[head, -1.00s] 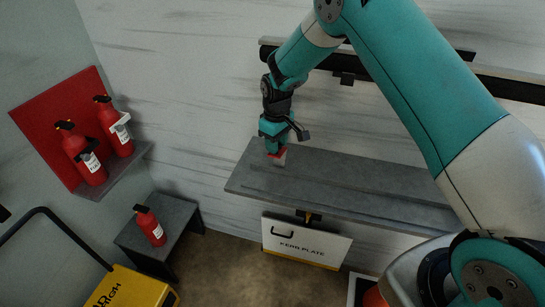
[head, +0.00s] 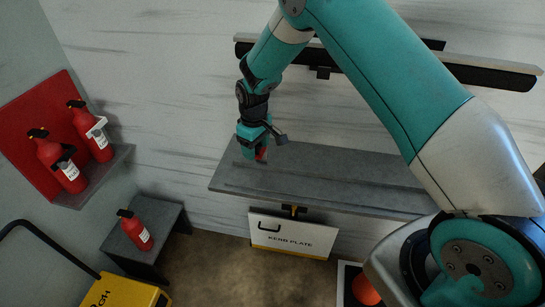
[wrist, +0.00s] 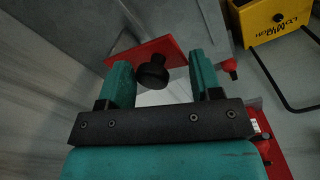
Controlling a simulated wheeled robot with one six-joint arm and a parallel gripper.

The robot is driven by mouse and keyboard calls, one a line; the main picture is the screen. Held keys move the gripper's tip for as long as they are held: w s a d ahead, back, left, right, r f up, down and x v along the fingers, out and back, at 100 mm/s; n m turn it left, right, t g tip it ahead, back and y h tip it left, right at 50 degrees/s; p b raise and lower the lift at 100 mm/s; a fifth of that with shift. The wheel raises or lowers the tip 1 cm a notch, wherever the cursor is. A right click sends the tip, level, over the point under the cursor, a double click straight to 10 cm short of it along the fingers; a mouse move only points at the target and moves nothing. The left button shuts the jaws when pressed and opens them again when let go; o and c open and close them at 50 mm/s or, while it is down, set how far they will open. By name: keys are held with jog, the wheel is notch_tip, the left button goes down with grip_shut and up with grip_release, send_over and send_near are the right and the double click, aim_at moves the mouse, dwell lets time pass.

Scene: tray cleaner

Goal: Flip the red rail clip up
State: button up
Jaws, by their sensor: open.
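The red rail clip (wrist: 146,52) is a flat red plate with a round black knob (wrist: 152,73) in the wrist view. The knob sits between the two teal fingers of my gripper (wrist: 162,75), which are apart, with a gap visible on each side of it. In the head view my gripper (head: 254,152) points down at the back left part of the grey shelf (head: 320,178). My gripper hides the rest of the clip.
A black rail (head: 400,72) runs along the wall above the shelf. A kerb plate (head: 292,236) hangs below the shelf front. Red extinguishers (head: 62,165) stand on a wall bracket at left, another (head: 136,232) on a low grey table. A yellow cart (head: 125,290) is at lower left.

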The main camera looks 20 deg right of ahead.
jog(key=shift+s+a+f, duration=0.35)
jog(key=shift+s+a, duration=0.25)
jog(key=shift+s, duration=0.2)
notch_tip(320, 180, up, 17)
jog(key=b, duration=0.4)
jog(key=s+a+y+b, duration=0.1)
jog(key=s+a+b, duration=0.1)
jog(key=s, duration=1)
jog(key=s+a+r+y+b, duration=0.1)
jog(key=s+b, duration=0.3)
jog(key=s, duration=0.8)
jog(key=shift+s+a+r+n+y, duration=0.15)
jog(key=shift+a+n+y, duration=0.15)
jog(key=shift+a+y, duration=0.35)
jog(key=w+d+f+m+h+p, duration=0.1)
jog(key=w+d+m+h+p, duration=0.15)
jog(key=w+m, duration=0.7)
jog(key=w+d+m+h+p, duration=0.1)
jog(key=w+d+m+p, duration=0.3)
jog(key=w, duration=1.1)
jog(key=shift+m, duration=0.35)
jog(key=f+p, duration=0.1)
jog(key=f, duration=0.4)
jog(key=a+f+p, duration=0.1)
jog(key=f, duration=1.1)
jog(key=shift+w+a+f+p, duration=0.1)
jog(key=shift+w+a+p, duration=0.1)
jog(key=shift+a+p, duration=0.2)
